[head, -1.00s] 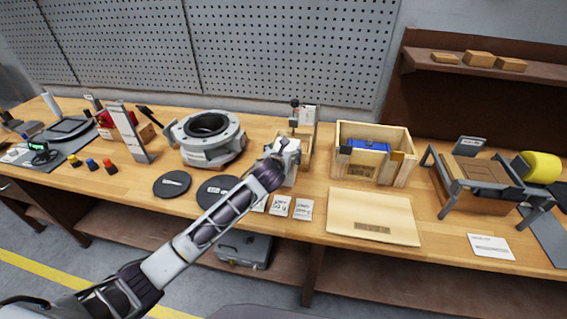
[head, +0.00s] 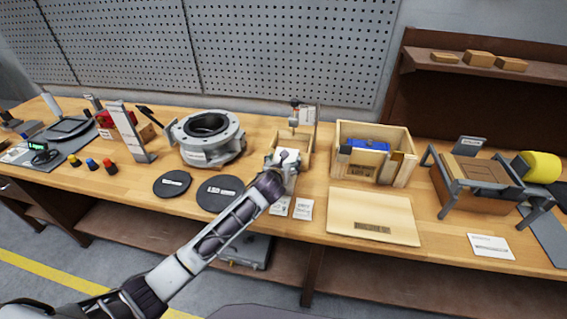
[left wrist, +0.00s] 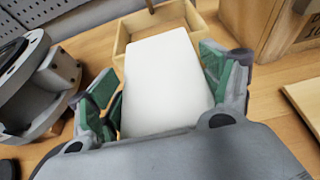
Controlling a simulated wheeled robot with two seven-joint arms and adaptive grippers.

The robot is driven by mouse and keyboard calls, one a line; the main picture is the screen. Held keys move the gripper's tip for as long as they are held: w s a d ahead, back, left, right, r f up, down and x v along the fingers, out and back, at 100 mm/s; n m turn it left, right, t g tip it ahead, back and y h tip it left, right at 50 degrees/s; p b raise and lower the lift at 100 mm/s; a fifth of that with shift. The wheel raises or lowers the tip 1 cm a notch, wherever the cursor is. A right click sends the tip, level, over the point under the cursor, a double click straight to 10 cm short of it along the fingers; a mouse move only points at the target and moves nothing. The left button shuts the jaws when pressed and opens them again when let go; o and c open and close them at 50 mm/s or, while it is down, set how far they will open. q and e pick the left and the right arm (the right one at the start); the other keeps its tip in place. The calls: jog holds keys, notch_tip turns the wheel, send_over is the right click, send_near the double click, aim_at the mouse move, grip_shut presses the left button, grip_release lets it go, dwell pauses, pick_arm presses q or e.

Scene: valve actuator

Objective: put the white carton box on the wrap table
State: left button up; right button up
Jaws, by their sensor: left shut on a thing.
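The white carton box (left wrist: 168,80) fills the space between the green-padded fingers of my left gripper (left wrist: 165,95) in the left wrist view. The left gripper is shut on it. In the head view the left gripper (head: 287,166) is over the front middle of the bench, and the box (head: 289,156) shows only in small part. A grey-framed stand with a brown top (head: 480,172) and a yellow roll is on the right of the bench; it looks like the wrap table. Its top has no white box on it. My right gripper is out of view.
A small wooden tray (left wrist: 122,42) is just beyond the held box. A wooden crate (head: 345,172) with a blue item and a flat tan board (head: 374,216) lie between my gripper and the stand. A grey valve body (head: 207,139) is to the left. Small cards lie at the front edge.

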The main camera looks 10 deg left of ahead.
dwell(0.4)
pick_arm(q)
jog(key=o, duration=1.8)
jog(key=shift+c, duration=0.2)
jog(key=v, duration=1.2)
jog(key=shift+r, duration=0.1)
